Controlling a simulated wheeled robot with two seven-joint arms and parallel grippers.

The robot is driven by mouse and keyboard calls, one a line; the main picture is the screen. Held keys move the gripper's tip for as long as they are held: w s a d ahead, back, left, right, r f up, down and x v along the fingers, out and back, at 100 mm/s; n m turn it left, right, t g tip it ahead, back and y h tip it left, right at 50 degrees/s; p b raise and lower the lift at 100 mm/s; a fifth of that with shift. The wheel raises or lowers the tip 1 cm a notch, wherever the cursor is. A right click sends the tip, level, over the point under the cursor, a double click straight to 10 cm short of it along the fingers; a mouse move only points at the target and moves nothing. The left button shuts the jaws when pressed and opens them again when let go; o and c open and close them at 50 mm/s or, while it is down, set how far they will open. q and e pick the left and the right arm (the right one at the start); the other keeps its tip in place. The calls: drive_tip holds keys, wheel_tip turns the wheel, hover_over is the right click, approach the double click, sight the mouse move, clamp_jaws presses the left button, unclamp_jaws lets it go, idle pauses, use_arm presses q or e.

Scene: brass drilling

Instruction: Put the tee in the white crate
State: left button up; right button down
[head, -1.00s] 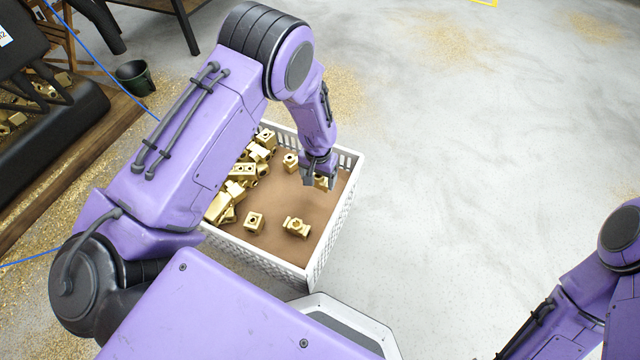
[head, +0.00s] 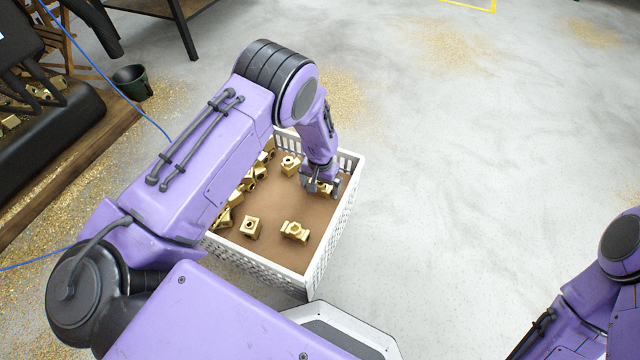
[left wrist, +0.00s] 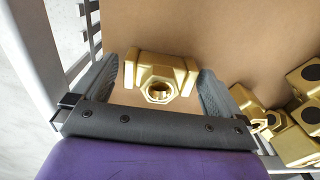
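A brass tee-shaped fitting with a hexagonal port (left wrist: 160,78) shows in the left wrist view, between the fingers of my left gripper (left wrist: 157,88). Both fingers are apart, with a narrow gap on the left side of the fitting; on the right I cannot tell if the finger touches. In the head view my left gripper (head: 321,187) reaches down inside the white crate (head: 336,228), near its right wall, and partly hides this fitting. Another similar brass fitting (head: 295,231) lies on the crate's brown floor. My right gripper is out of view.
More brass pieces lie in the crate: a block (head: 250,227), one near the back (head: 290,165), and several heaped along the left side, partly behind my arm. A dark green bucket (head: 132,82) stands at the upper left. The floor right of the crate is clear.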

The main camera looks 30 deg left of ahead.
sight(320, 183)
use_arm(q)
wheel_tip(320, 183, up, 12)
drive_tip(key=p, duration=0.5)
drive_tip(key=shift+r, duration=0.2)
